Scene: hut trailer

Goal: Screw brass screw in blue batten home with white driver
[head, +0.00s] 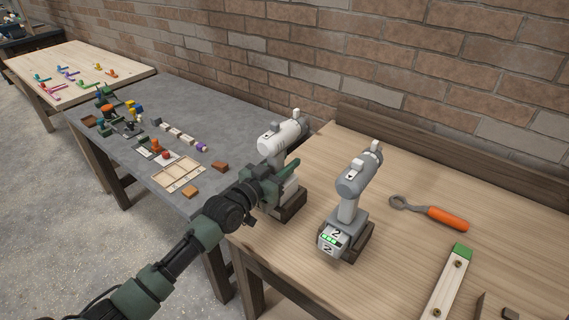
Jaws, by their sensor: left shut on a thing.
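The white driver (281,133) stands upright in a dark wooden holder (291,209) at the left end of the pale wooden bench. My left gripper (284,174) is shut on the white driver's handle and hides part of it. A pale batten with a green end (447,285) lies at the lower right, cut off by the picture edge. Two brass-coloured screw heads (457,264) show on it. No blue batten is in view. My right gripper is not in view.
A grey driver (352,181) with a battery marked 2 stands in its own holder just right of the white one. A wrench with an orange handle (447,219) lies behind the batten. A brick wall closes the back. A grey table (225,129) with small parts stands left.

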